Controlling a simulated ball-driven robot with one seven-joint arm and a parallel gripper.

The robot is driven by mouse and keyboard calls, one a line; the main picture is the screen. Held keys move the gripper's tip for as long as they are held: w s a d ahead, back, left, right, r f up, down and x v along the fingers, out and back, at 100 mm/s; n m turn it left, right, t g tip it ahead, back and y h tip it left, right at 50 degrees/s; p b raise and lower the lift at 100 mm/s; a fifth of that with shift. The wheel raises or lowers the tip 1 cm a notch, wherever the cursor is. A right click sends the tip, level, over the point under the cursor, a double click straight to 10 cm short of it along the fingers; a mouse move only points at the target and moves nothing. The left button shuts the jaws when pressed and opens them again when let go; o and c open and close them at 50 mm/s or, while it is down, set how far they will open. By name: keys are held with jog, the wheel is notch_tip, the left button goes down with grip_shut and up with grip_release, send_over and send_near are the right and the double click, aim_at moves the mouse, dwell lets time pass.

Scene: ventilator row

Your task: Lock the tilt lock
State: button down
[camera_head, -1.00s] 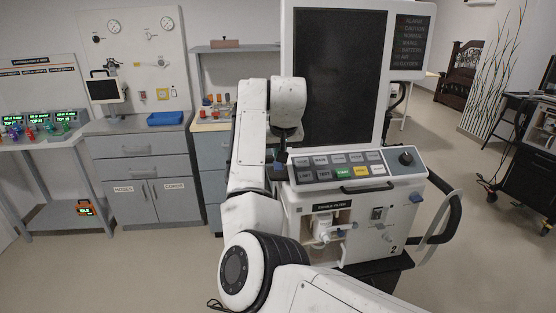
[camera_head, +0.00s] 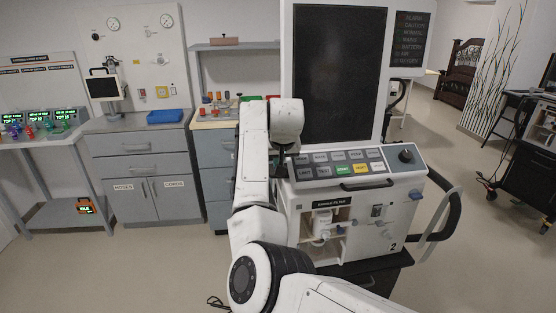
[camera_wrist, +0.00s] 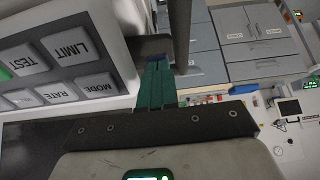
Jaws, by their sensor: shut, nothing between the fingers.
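The ventilator has a large dark screen (camera_head: 338,75) above a button console (camera_head: 345,165). No part in view is marked as the tilt lock, and I cannot tell which part it is. My gripper (camera_wrist: 155,66) is shut and empty in the wrist view, its green fingers together with a blue tip. The fingertips are close to a dark block (camera_wrist: 148,46) and a dark upright bar (camera_wrist: 181,30) beside the console's edge; I cannot tell whether they touch. In the head view my arm hides the fingertips at the console's left side.
A dark handle (camera_head: 368,184) juts from the console's front, and an open filter bay (camera_head: 325,225) lies below. Grey cabinets (camera_head: 150,180) stand behind on the left. The floor (camera_head: 130,265) at the left is clear.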

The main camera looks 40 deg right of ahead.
jog(key=shift+f, duration=0.6)
jog(key=p+v, duration=0.1)
jog(key=v, duration=1.1)
jog(key=s+a+f+n+g, duration=0.1)
jog(key=s+a+f+n, duration=0.1)
jog(key=s+f, duration=0.8)
jog(key=s+a+f+n+g, duration=0.15)
jog(key=s+f, duration=0.45)
jog(key=f, duration=0.8)
jog(key=s+a+f+y, duration=0.1)
jog(key=s+a+f, duration=0.3)
jog(key=s, duration=0.4)
jog(key=s+a+f+n+g+y, duration=0.1)
jog(key=s+a+f, duration=0.3)
jog(key=s, duration=0.3)
jog(key=s+a+f+n+g+y, duration=0.1)
jog(key=s+a+f, duration=0.3)
jog(key=s, duration=0.4)
jog(key=shift+s+a, duration=0.3)
jog(key=shift+a, duration=0.3)
